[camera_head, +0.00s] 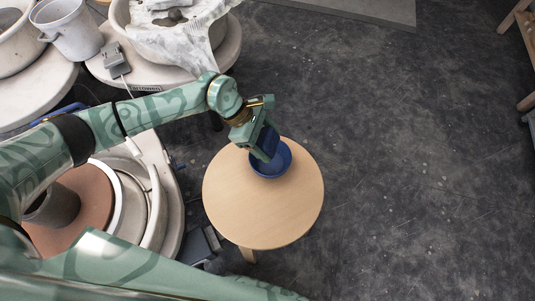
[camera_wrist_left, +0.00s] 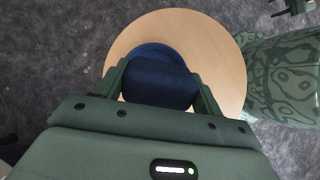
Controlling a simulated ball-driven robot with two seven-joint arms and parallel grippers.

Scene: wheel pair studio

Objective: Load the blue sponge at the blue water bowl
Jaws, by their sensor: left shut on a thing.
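The blue water bowl (camera_head: 277,168) sits on a round wooden stool top in the head view. My left gripper (camera_head: 266,153) is over the bowl, pointing down, shut on the dark blue sponge (camera_head: 268,139). In the left wrist view the sponge (camera_wrist_left: 160,84) fills the space between the two fingers, and the bowl's rim (camera_wrist_left: 152,49) shows behind it. The sponge hides much of the bowl's inside. I cannot tell whether the sponge touches the bowl. A small green part at the top right of the wrist view looks like my right gripper (camera_wrist_left: 294,7); its jaws are unclear.
The pale wooden stool (camera_head: 255,220) is bare around the bowl. A pottery wheel (camera_head: 160,205) stands close on its left. More wheels and a grey bucket (camera_head: 72,32) are at the upper left. The dark floor (camera_head: 410,150) on the right is open.

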